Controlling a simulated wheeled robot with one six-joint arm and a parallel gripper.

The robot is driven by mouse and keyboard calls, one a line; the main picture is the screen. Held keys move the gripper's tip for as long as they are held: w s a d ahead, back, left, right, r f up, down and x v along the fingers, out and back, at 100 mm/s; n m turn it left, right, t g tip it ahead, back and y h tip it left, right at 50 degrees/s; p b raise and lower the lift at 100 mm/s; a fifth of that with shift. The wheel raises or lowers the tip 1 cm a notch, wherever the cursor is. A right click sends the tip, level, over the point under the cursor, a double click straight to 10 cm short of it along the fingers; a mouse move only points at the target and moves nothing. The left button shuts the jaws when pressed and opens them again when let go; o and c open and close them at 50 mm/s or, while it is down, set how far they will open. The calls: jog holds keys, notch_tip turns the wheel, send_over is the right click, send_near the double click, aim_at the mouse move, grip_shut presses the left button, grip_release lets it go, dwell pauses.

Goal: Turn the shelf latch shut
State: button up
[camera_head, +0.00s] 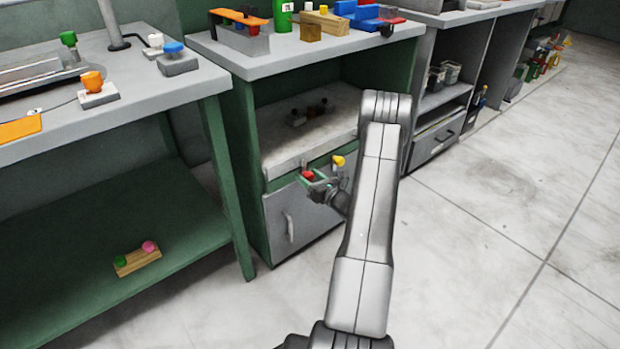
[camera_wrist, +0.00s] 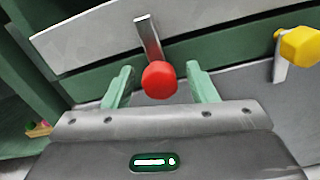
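A latch with a red knob (camera_wrist: 160,80) on a flat metal lever (camera_wrist: 148,38) is on the front edge of the cabinet's shelf. In the wrist view the lever runs up and slightly left from the knob. My gripper (camera_wrist: 161,86) is open, with its green fingers on either side of the red knob and a gap on each side. In the head view the red knob (camera_head: 308,174) shows at my gripper (camera_head: 316,181). A second latch with a yellow knob (camera_wrist: 300,46) is to the right, and it also shows in the head view (camera_head: 338,160). I cannot tell which is the shelf latch.
The grey cabinet door (camera_head: 292,218) with a handle is below the latches. The pale shelf (camera_head: 290,140) holds small dark items at the back. A green workbench (camera_head: 150,110) stands to the left. The floor (camera_head: 500,220) on the right is clear.

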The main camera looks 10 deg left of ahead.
jog(key=shift+d, duration=0.1)
jog(key=p+v, duration=0.3)
jog(key=v, duration=1)
jog(key=shift+s+d, duration=0.2)
jog(key=shift+s, duration=0.05)
jog(key=b+x, duration=0.3)
jog(key=x, duration=1.1)
jog(key=shift+d, duration=0.1)
jog(key=shift+s+d, duration=0.1)
